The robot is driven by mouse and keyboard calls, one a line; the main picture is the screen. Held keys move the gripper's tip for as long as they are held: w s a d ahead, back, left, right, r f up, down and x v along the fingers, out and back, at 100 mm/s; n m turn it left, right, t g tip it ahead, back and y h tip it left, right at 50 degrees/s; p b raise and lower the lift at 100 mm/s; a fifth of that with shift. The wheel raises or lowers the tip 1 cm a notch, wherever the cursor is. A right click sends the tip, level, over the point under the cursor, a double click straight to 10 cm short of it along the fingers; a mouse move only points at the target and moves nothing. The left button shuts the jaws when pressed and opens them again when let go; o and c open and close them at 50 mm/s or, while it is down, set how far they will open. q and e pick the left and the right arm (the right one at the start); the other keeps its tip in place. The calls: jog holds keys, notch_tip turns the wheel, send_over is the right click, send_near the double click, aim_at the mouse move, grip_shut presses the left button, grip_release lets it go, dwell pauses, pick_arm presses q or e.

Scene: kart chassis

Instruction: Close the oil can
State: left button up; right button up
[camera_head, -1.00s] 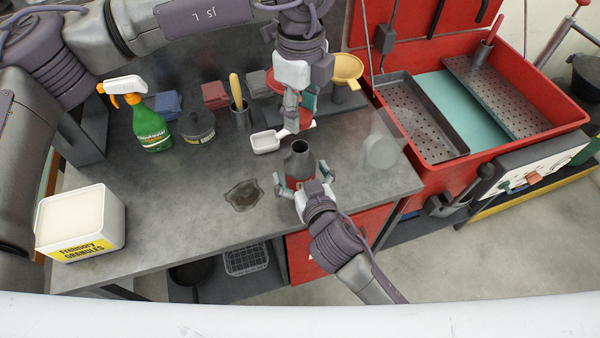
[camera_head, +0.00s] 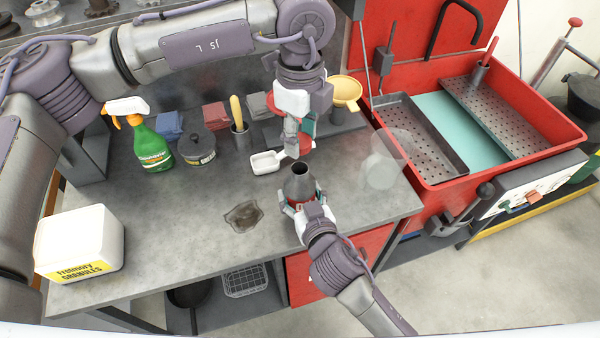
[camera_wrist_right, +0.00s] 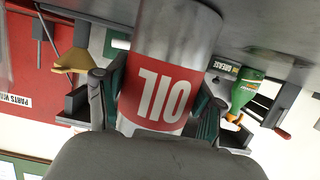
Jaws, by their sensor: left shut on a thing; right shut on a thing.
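The oil can (camera_head: 300,184) stands upright near the bench's front edge, its dark neck open at the top. In the right wrist view the grey can shows a red OIL label (camera_wrist_right: 160,100). My right gripper (camera_head: 302,207) is shut around the can's lower body, with a finger on each side; it also shows in the right wrist view (camera_wrist_right: 155,110). My left gripper (camera_head: 294,150) points down just above and behind the can's mouth, apart from it. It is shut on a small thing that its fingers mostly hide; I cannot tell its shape.
A white scoop (camera_head: 265,162) lies left of the left gripper, and a dark spill (camera_head: 243,216) marks the bench. A spray bottle (camera_head: 152,146), a dark tin (camera_head: 196,149), a yellow funnel (camera_head: 346,90) and a white granules tub (camera_head: 80,240) stand around. A red parts washer (camera_head: 440,180) is right.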

pick_arm(q)
send_over(299, 184)
jog(key=w, duration=0.2)
jog(key=shift+s+d+f, duration=0.15)
jog(key=shift+f, duration=1.95)
jog(key=shift+f, duration=0.9)
jog(key=shift+f, duration=0.5)
pick_arm(e)
grip_shut()
